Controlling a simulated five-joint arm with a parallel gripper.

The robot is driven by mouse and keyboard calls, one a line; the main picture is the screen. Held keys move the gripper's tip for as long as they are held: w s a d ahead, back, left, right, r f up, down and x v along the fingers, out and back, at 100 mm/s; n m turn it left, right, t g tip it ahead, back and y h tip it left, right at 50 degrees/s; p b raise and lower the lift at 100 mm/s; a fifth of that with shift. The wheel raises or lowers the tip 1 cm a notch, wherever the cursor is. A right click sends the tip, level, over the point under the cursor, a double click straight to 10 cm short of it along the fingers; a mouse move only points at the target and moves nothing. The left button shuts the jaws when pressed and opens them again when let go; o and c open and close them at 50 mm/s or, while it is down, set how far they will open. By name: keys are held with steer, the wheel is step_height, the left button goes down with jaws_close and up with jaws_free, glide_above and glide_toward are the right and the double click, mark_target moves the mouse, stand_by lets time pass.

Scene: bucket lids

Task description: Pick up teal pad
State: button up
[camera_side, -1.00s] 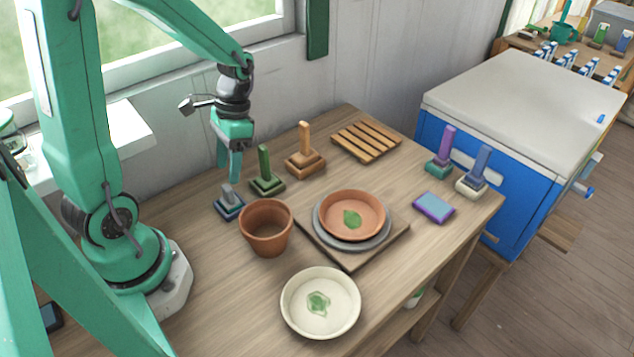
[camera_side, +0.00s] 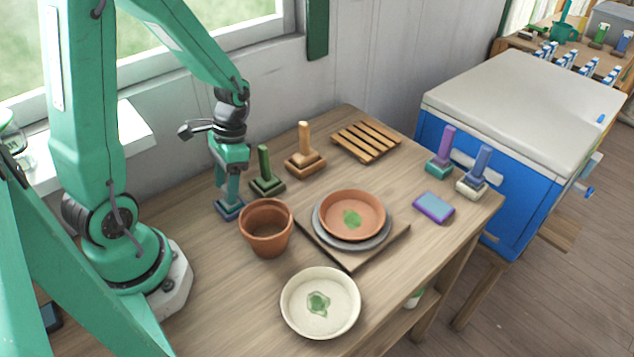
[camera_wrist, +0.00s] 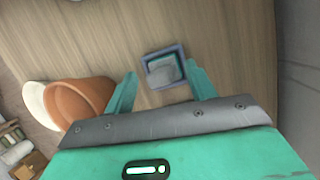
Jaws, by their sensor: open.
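A small stepped block with a dark blue and teal base and a grey top (camera_side: 229,210) stands at the left of the table. In the wrist view the block (camera_wrist: 164,69) shows between my fingertips. My gripper (camera_side: 228,197) is open and points down over it, partly hiding it; I cannot tell whether the fingers touch it. A flat teal-blue pad with a purple rim (camera_side: 434,207) lies near the table's right edge, far from my gripper. A purple-handled block with a teal base (camera_side: 439,165) stands behind that pad.
A terracotta pot (camera_side: 266,228) stands right of my gripper, and a green post block (camera_side: 267,178) close behind. Stacked plates (camera_side: 352,216) on a wooden board, a cream bowl (camera_side: 320,302) and a slatted rack (camera_side: 366,142) occupy the rest. The front left table is clear.

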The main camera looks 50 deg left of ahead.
steer(key=c, duration=1.2)
jaws_close()
steer(key=shift+r, duration=0.15)
step_height(320, 180, up, 10)
